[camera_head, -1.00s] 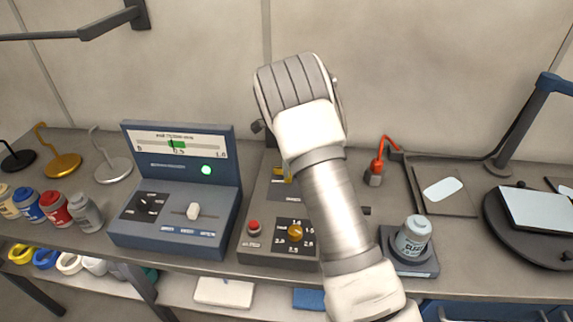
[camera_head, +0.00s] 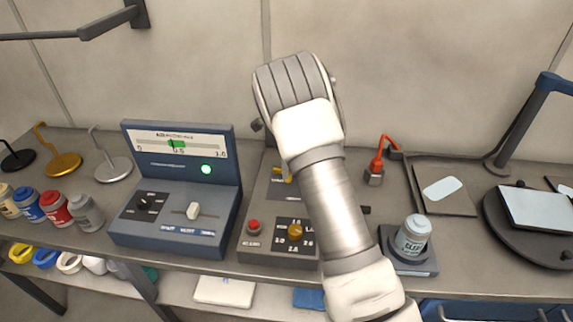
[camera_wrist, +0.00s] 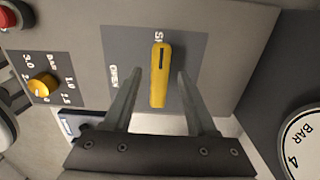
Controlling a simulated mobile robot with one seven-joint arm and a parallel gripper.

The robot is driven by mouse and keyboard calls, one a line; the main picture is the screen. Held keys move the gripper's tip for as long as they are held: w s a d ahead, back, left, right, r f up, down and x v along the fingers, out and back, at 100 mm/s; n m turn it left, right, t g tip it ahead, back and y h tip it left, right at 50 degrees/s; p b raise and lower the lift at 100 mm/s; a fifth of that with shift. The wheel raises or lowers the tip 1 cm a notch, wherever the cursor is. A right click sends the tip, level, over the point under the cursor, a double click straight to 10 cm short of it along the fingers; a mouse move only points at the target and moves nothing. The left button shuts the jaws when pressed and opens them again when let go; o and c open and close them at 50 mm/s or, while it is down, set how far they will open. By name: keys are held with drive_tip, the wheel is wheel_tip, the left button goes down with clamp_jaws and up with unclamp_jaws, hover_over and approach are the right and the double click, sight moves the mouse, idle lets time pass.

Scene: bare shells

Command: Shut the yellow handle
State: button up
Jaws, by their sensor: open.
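The yellow handle (camera_wrist: 160,76) shows in the wrist view on a dark grey label plate (camera_wrist: 120,45). It lies along the picture's up-down line, its upper end by lettering that starts "SH". "OPEN" is printed on the plate to its left. My gripper (camera_wrist: 157,88) is open, with one finger on each side of the handle and a visible gap on both sides. In the head view only a bit of the yellow handle (camera_head: 281,176) shows beside my arm, which hides the rest and my gripper's fingers.
The handle's grey box also carries an orange-yellow knob (camera_head: 295,231) and a red button (camera_head: 254,226). A blue-grey console (camera_head: 172,238) stands to the left. A jar (camera_head: 413,236) on a base stands to the right. A round BAR gauge (camera_wrist: 305,145) is at the wrist view's lower right.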

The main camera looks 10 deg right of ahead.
wheel_tip(320, 180, up, 18)
drive_tip(key=shift+f, duration=0.25)
idle(0.4)
